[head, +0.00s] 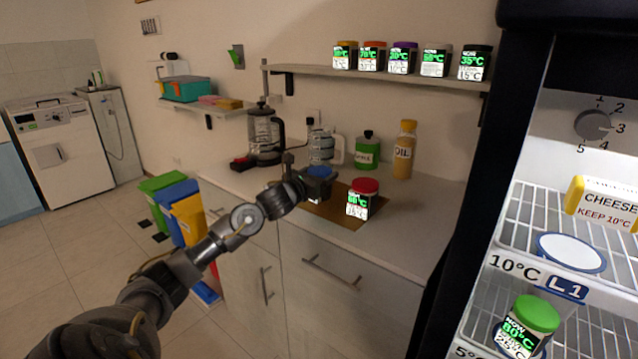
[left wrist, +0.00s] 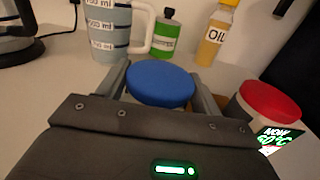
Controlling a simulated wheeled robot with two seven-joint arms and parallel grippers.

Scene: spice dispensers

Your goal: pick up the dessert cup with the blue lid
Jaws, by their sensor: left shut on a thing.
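The dessert cup with the blue lid (head: 320,171) is at my left gripper (head: 312,183) over the counter's brown board. In the left wrist view its round blue lid (left wrist: 160,83) sits between the two fingers, which are shut on the cup. The cup's body is mostly hidden by the gripper. A cup with a red lid (head: 362,199) and a green-lit label stands on the board just to the right; it also shows in the left wrist view (left wrist: 268,104). My right gripper is not in view.
Behind are a measuring jug (head: 321,147), a green bottle (head: 367,151), an oil bottle (head: 404,150) and a coffee maker (head: 264,136). A shelf (head: 384,76) above holds several lidded jars. The open fridge (head: 560,215) stands at right. The counter's front right is clear.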

